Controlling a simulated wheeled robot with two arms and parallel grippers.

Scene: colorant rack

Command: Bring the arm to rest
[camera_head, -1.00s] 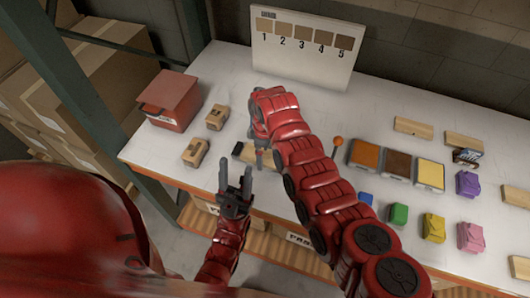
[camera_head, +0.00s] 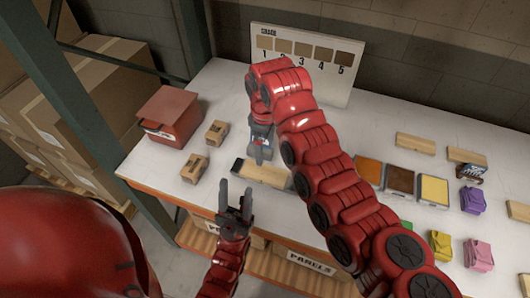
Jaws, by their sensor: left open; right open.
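My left gripper (camera_head: 234,207) is open and empty, pointing up in front of the table's front edge. My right arm reaches in from the lower right and bends down over the table. Its gripper (camera_head: 260,153) points down just behind a light wooden block with a dark end (camera_head: 265,173). The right fingers are small and partly hidden by my own arm, and I see nothing held in them. I cannot tell whether they touch the block.
The white table (camera_head: 150,165) carries a red box (camera_head: 168,115), two small brown boxes (camera_head: 217,132) (camera_head: 194,168), a shade board (camera_head: 305,58), colour trays (camera_head: 400,180), coloured packs (camera_head: 473,200) and wooden blocks (camera_head: 415,143). A green post (camera_head: 100,115) stands left.

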